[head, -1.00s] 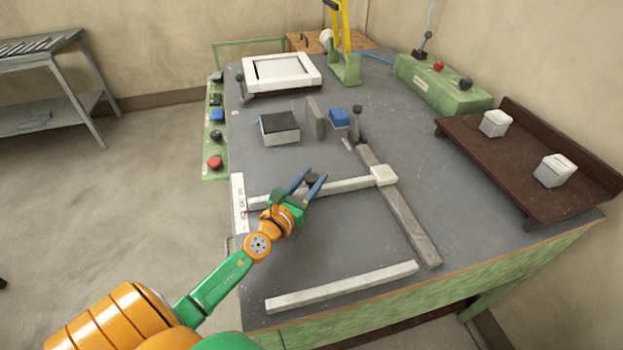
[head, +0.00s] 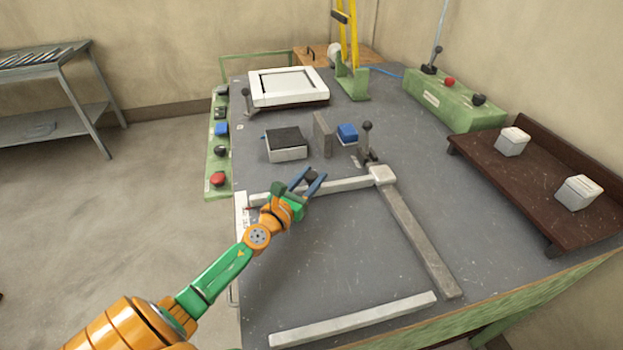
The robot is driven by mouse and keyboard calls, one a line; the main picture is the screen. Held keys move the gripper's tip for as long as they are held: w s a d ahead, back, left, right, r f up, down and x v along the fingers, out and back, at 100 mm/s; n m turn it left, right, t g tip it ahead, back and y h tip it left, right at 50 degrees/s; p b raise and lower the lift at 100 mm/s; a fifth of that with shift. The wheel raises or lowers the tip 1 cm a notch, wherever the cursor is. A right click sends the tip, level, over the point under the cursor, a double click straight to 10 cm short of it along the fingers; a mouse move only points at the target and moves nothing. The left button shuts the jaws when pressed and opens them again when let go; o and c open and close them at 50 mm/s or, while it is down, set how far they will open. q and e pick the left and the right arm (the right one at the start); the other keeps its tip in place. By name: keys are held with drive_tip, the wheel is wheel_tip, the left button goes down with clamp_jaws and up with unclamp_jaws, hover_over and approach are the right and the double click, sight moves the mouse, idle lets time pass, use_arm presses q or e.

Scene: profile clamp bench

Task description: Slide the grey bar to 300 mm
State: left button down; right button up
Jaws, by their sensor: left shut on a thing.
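The light grey bar (head: 345,184) lies across the bench, with a pale block (head: 382,175) at its right end on a darker grey rail (head: 420,240). The block is near the rail's far end. My left gripper (head: 314,177) is at the middle of the bar, its blue fingers shut on a dark knob (head: 311,176) there. The fingers partly hide the knob. A white scale strip (head: 240,214) runs along the bench's left edge by the bar's left end, with a small red mark. Its numbers are too small to read. My right gripper is not in view.
A lever with a dark ball (head: 367,127) stands just beyond the block. A pale fixed strip (head: 355,319) lies at the front. The bench between is clear.

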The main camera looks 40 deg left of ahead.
use_arm(q)
drive_tip(key=shift+c, duration=2.4)
unclamp_jaws()
drive_tip(key=shift+f, duration=0.1)
drive_tip(key=s, duration=0.7)
drive_tip(key=shift+d, duration=0.35)
drive_tip(key=shift+a, duration=0.1)
